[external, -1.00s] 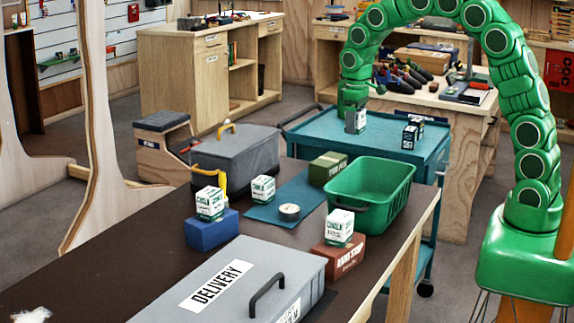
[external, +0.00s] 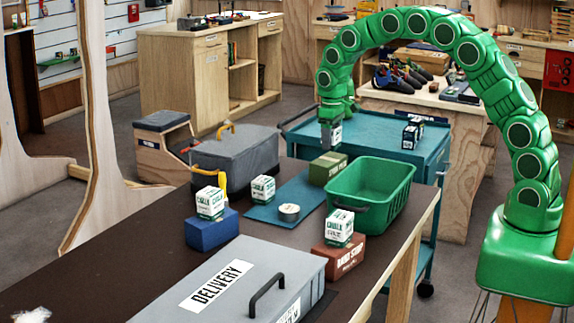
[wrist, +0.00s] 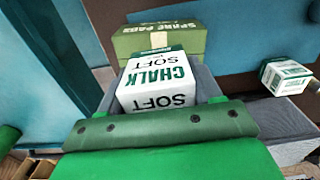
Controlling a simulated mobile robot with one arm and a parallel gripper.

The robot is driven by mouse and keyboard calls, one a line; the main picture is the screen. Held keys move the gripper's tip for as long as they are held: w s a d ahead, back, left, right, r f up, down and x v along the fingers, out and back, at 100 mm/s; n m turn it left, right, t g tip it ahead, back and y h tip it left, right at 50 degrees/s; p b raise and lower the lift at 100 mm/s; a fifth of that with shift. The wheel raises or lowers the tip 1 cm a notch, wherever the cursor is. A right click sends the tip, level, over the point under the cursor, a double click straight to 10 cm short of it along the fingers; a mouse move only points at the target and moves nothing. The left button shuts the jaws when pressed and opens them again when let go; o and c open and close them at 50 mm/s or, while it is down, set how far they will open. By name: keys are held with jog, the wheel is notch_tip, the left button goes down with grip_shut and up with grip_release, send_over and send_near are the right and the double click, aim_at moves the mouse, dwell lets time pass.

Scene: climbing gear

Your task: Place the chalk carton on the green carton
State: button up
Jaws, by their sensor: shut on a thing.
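My gripper (external: 330,138) is shut on a white chalk carton with green and dark lettering. In the wrist view that chalk carton (wrist: 157,82) sits between the grey jaws and reads "CHALK SOFT". The external view shows it mostly covered by the jaws. The green carton (external: 328,167) stands on the table at the far end, left of the green basket. It also shows in the wrist view (wrist: 160,39), just past the held carton. In the external view the gripper hangs above the green carton, with a visible gap between them.
Chalk cartons stand on a blue block (external: 212,229), on a teal mat (external: 265,215) with a round tin (external: 289,212), and on a red-brown box (external: 345,261). A green basket (external: 390,190) stands close on the right. A grey lidded case (external: 235,157) is at left.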

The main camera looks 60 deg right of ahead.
jog(key=shift+w+f, duration=0.3)
jog(key=shift+f, duration=1.6)
jog(key=shift+f, duration=0.1)
jog(key=o, duration=1.1)
